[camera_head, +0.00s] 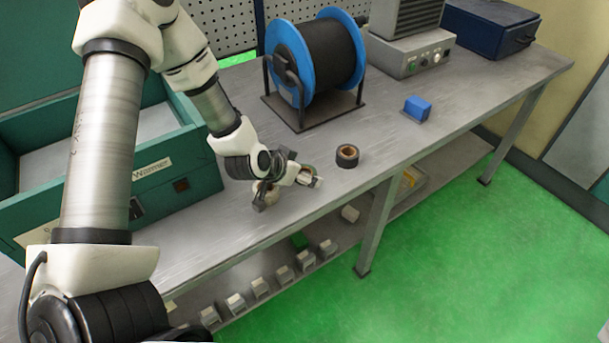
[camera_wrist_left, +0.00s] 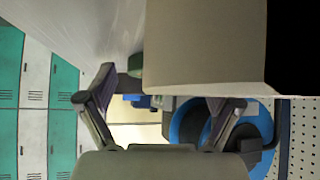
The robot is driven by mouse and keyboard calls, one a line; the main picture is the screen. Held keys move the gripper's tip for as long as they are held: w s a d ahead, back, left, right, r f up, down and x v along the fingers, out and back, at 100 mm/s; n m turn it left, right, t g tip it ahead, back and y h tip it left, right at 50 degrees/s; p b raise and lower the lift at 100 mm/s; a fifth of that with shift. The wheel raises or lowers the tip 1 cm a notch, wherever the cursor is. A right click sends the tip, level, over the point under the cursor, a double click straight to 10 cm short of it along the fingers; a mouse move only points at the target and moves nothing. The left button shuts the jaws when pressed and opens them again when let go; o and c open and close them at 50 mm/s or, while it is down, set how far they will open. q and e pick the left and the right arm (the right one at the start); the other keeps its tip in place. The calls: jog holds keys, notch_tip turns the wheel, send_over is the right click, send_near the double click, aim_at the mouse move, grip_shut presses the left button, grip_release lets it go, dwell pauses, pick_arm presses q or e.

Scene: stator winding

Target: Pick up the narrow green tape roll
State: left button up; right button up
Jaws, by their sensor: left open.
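My left gripper (camera_head: 288,193) is low over the front part of the bench, its fingers apart. In the left wrist view its two fingers (camera_wrist_left: 168,105) are spread with nothing clearly held between them. A small dark green piece (camera_wrist_left: 135,65), perhaps the narrow green tape roll, shows on the bench beyond the fingers, mostly hidden behind a large tan shape. In the head view a roll (camera_head: 307,171) shows partly beside the gripper's far finger; its colour is hard to tell. My right gripper is not in view.
A black tape roll (camera_head: 347,156) lies just right of the gripper. A blue cable spool (camera_head: 318,55) stands behind, with a small blue block (camera_head: 417,108) to its right. A green box (camera_head: 110,180) is at left. The bench's front edge is near the gripper.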

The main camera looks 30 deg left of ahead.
pick_arm(q)
jog(key=shift+s+d+r, duration=0.15)
jog(key=shift+r, duration=0.05)
jog(key=shift+s, duration=0.1)
jog(key=c, duration=1.1)
jog(key=shift+r, duration=0.1)
jog(key=shift+c, duration=0.2)
